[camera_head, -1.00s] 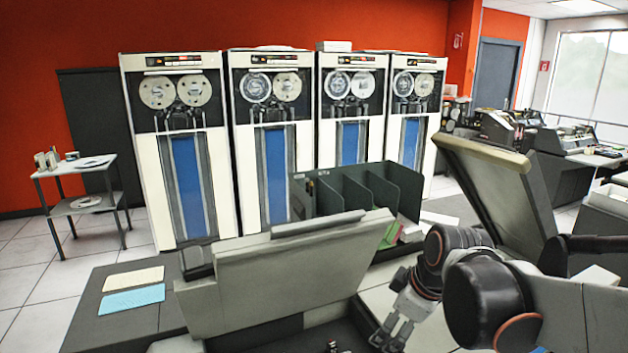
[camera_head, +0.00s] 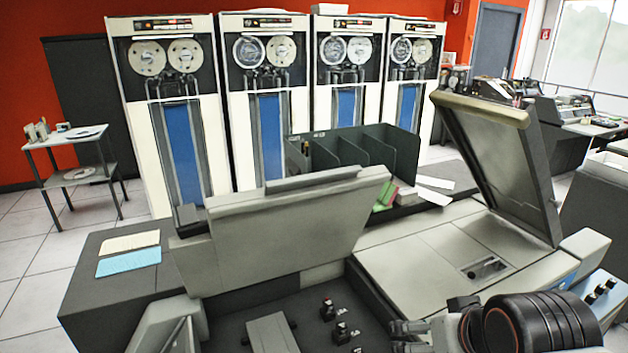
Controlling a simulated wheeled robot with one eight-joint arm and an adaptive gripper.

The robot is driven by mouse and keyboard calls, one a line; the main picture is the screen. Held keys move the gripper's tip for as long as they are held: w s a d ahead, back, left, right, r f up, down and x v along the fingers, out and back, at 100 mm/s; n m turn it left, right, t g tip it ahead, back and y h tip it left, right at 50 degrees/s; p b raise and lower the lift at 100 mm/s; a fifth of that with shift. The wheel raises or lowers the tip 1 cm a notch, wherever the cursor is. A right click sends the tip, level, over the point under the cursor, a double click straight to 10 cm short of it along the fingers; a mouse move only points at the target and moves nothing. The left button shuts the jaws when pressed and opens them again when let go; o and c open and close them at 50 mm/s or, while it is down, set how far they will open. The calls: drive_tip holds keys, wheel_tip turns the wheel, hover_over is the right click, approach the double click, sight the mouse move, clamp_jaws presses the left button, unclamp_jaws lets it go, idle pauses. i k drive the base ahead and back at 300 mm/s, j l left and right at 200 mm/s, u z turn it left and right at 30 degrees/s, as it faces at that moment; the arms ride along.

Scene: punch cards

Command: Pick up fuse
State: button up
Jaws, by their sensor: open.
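I cannot single out a fuse for sure. Small dark fittings with light parts (camera_head: 328,309) stand on the dark floor of the opened machine at the bottom centre, with another (camera_head: 342,333) just nearer. They may be fuses or their holders, but they are too small to tell. My gripper (camera_head: 396,338) is at the bottom edge, right of these fittings, pointing left. It is open, with nothing seen between the fingers, and is partly cut off by the frame.
A raised grey lid (camera_head: 285,235) stands behind the opening. Another raised lid (camera_head: 500,160) stands at the right above a flat grey top (camera_head: 430,252) with a small recess (camera_head: 485,268). A dark divided rack (camera_head: 350,155) is behind. Yellow (camera_head: 130,241) and blue cards (camera_head: 128,260) lie left.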

sight(328, 304)
drive_tip(key=l+u, duration=0.2)
drive_tip(key=u, duration=0.2)
drive_tip(key=l+u, duration=0.45)
drive_tip(key=u, duration=0.3)
